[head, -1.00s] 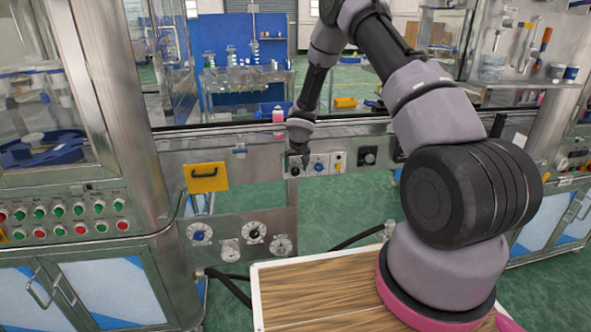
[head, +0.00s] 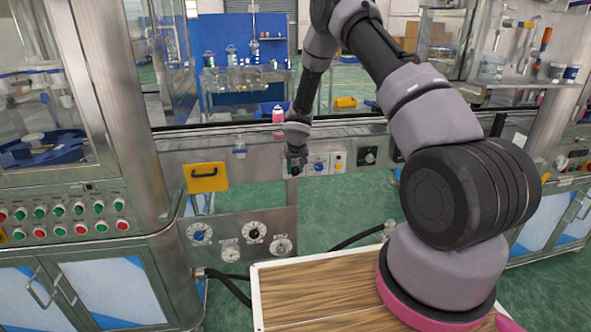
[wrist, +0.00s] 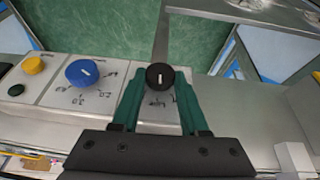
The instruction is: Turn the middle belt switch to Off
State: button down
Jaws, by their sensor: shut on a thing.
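The black switch knob (wrist: 160,77) with a white pointer line sits on a metal panel plate. In the wrist view its line points roughly up and down the picture. My gripper (wrist: 160,88) has green fingers on either side of the knob and is shut on it. Small lettering beside the knob is too blurred to read. In the head view my gripper (head: 294,166) is at the left end of the panel and mostly covers this knob.
A blue dial (wrist: 82,72) and a yellow knob (wrist: 34,65) are beside the black knob; another black knob (head: 369,156) is farther right in the head view. A pink can (head: 278,116) stands on the belt behind. A yellow handled plate (head: 206,178) is left. Wooden tabletop (head: 340,292) is clear.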

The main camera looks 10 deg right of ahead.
jog(key=h, duration=0.1)
jog(key=a+h, duration=0.1)
jog(key=h, duration=0.1)
jog(key=shift+f+n, duration=0.1)
jog(key=shift+n, duration=0.3)
jog(key=h, duration=0.4)
jog(key=n+h, duration=0.1)
jog(key=shift+a+f+t+h, duration=0.15)
jog(key=shift+f+t+h, duration=0.15)
jog(key=shift+h, duration=0.1)
jog(key=shift+c, duration=2.1)
grip_release()
jog(key=v, duration=1.1)
jog(key=shift+a+f, duration=0.1)
jog(key=shift+f, duration=0.05)
